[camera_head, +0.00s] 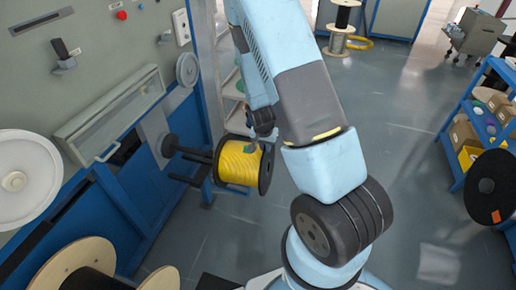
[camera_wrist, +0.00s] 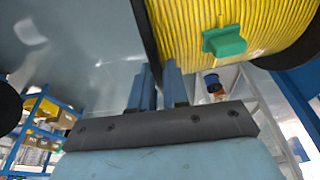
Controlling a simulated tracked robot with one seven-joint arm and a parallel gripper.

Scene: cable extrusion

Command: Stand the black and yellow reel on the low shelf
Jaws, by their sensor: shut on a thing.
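The reel (camera_head: 238,163) has black flanges and yellow cable with a green clip on the winding. It hangs beside the blue machine, near black rods that stick out of it; I cannot tell whether a rod is inside its bore. In the wrist view the yellow winding (camera_wrist: 195,30) fills the top right. My gripper (camera_wrist: 156,75) has its fingers on both sides of the black flange edge, shut on it. In the head view my gripper (camera_head: 264,130) is at the reel's upper right. A blue shelf unit (camera_head: 463,120) stands at the right; its lowest level is partly hidden.
A second, pale rack (camera_head: 232,88) stands behind the reel. A dark disc (camera_head: 491,188) with an orange mark is at the right edge. Wooden reels (camera_head: 75,268) stand at the lower left. Grey floor (camera_head: 410,120) lies open between the machine and the blue shelves.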

